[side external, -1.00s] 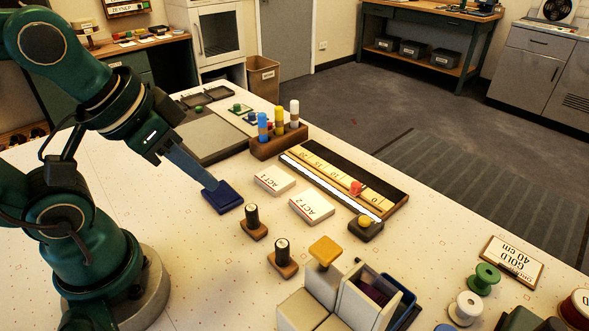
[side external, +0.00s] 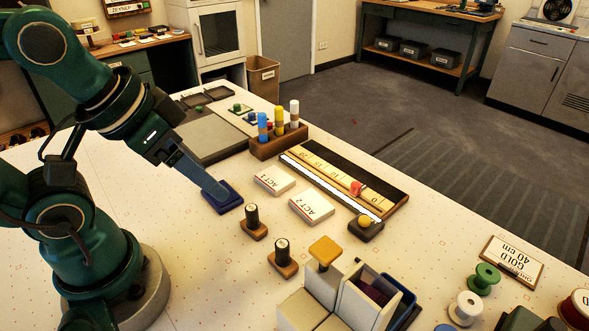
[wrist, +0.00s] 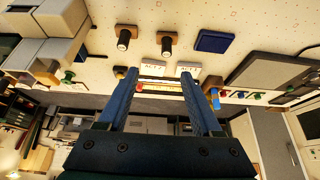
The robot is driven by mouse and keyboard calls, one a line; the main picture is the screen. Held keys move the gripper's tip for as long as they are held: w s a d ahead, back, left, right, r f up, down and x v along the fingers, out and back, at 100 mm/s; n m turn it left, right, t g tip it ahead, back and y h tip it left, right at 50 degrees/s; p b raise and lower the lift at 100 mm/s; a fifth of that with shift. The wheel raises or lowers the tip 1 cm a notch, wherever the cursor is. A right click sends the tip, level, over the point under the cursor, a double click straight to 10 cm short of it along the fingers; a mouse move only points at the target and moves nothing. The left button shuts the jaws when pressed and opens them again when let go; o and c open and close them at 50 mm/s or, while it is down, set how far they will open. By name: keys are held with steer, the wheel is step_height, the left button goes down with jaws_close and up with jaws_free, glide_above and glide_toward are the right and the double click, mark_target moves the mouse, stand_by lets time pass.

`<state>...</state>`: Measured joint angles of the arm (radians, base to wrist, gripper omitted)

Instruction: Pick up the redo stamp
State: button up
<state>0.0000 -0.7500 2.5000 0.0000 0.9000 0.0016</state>
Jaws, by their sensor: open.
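Two stamps with black handles on brown wooden bases stand upright on the table: one (side external: 252,222) nearer the blue pad, the other (side external: 283,259) closer to the grey boxes. They also show in the wrist view, one right (wrist: 166,46) and one left (wrist: 124,40). Small light marks top the handles, but I cannot read which is the redo stamp. My gripper (side external: 220,189) is open and empty. In the side view its fingertips overlap the blue pad (side external: 229,204); I cannot tell how high above it. The wrist view shows both fingers (wrist: 160,82) apart with nothing held.
White cards marked ACT 1 (side external: 274,180) and ACT 2 (side external: 312,206) lie beyond the stamps. A wooden holder (side external: 278,143) carries several markers.

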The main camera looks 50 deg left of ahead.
steer(key=m+g, duration=0.5)
steer(key=m, duration=0.3)
glide_above(251, 208)
steer(key=f, duration=0.7)
steer(key=shift+w+f, duration=0.15)
steer(key=shift+w, duration=0.05)
steer(key=shift+s+f+g, duration=0.2)
steer(key=shift+f+g, duration=0.1)
steer(key=shift+f, duration=2.7)
steer(key=shift+c, duration=0.3)
jaws_close()
